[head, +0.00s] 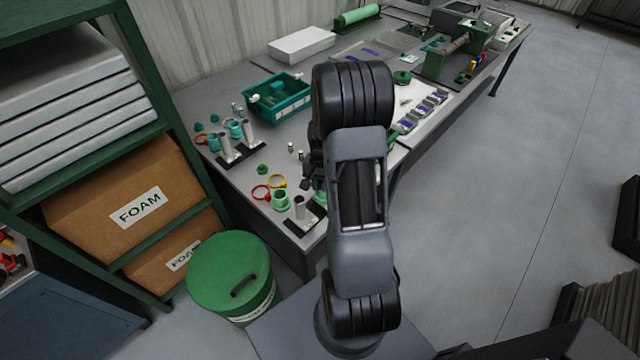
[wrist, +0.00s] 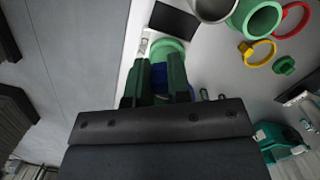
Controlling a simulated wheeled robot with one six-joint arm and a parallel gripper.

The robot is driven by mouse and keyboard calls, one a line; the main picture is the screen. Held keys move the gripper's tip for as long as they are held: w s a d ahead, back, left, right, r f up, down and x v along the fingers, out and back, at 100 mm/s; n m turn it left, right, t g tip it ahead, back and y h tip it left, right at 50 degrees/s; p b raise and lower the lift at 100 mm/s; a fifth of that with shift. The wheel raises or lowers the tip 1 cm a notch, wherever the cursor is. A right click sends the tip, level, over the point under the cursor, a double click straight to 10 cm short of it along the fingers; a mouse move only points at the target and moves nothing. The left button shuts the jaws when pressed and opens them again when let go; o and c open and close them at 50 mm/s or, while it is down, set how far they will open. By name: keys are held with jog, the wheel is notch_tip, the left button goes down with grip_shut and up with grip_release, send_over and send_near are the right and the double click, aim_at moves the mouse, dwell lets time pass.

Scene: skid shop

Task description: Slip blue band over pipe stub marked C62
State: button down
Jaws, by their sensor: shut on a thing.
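My gripper (wrist: 160,78) has its green fingers shut on a blue thing (wrist: 159,72), likely the blue band; only a small part shows between them. In the head view my arm covers most of the gripper (head: 315,165). A green round part (wrist: 170,46) lies just beyond the fingertips; I cannot tell whether it touches the blue thing. A grey pipe stub (head: 300,208) stands upright on a black base (head: 307,222) near the bench's front corner. Two more stubs, one left (head: 223,146) and one right (head: 248,132), stand farther back. I cannot read C62 on any stub.
A green collar (head: 281,201), a red ring (head: 260,192) and a yellow ring (head: 277,181) lie beside the front stub. A teal bin (head: 290,110) stands behind. A green drum (head: 232,270) and shelves with foam boxes (head: 125,205) flank the bench (head: 235,178) on the left.

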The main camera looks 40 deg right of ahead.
jog(key=shift+f+b, duration=0.6)
jog(key=shift+f, duration=0.15)
dwell(0.4)
jog(key=shift+f, duration=0.3)
jog(key=shift+f+b, duration=2.15)
jog(key=shift+f, duration=0.25)
dwell(4.2)
